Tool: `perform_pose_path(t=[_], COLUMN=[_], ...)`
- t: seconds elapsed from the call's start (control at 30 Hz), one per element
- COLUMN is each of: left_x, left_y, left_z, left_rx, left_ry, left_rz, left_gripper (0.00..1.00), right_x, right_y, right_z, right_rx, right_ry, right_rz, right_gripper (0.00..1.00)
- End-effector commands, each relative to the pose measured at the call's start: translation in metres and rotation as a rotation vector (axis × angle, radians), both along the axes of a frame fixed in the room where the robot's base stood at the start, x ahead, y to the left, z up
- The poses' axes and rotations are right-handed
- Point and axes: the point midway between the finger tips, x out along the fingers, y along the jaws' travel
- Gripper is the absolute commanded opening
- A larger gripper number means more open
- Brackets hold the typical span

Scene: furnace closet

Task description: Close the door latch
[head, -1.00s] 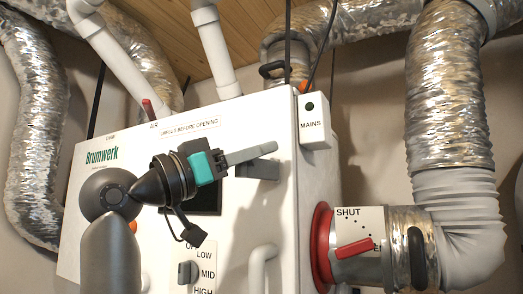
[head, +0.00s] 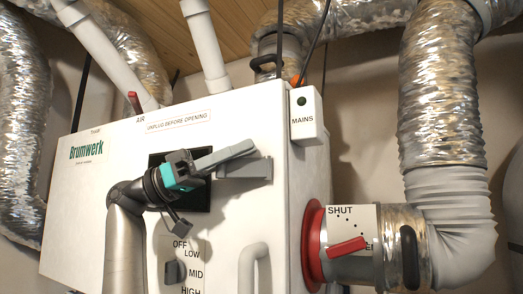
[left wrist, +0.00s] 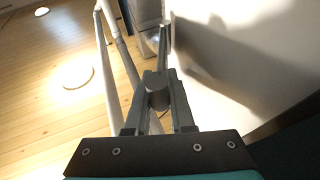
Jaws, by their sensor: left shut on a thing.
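The white cabinet (head: 90,200) labelled Brumwerk fills the left and middle of the head view. A grey latch (head: 250,169) sits near the right edge of its front face, with its long part about level. My left gripper (head: 246,149) reaches across from the left and overlaps the latch, with its fingers pointing right. In the left wrist view its two fingers are shut on a short grey round piece (left wrist: 158,92), which appears to be the latch's knob. The fingers hide part of the latch. My right gripper is out of view.
A white door handle (head: 253,265) stands out below the latch. A dial (head: 173,272) is lower left of it. A red-collared duct with a red lever (head: 346,246) juts out at right. The MAINS box (head: 304,115) sits at the cabinet's upper right corner.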

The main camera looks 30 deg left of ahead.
Motion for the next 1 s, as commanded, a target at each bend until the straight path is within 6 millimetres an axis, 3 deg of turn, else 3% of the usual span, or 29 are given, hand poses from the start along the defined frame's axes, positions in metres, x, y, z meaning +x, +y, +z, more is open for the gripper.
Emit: perform_pose_path(t=[0.6, 0.63, 0.87, 1.0], left_x=[-0.0058, -0.0058, -0.0056, -0.0052], left_y=[0.0079, 0.0078, 0.0078, 0.0081], left_z=[-0.0001, -0.0002, -0.0002, 0.0], left_rx=[0.003, 0.003, 0.003, 0.001], left_ry=[0.0, 0.0, 0.0, 0.0], left_rz=[-0.023, -0.023, -0.023, -0.022], left_gripper=[0.0, 0.24, 0.5, 0.52], right_x=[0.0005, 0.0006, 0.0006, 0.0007], right_y=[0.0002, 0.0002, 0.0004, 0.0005], right_z=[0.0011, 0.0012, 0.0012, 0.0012], right_rx=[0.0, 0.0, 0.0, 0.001], right_ry=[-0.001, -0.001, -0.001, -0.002], right_rz=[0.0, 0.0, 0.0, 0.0], right_gripper=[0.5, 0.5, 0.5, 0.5])
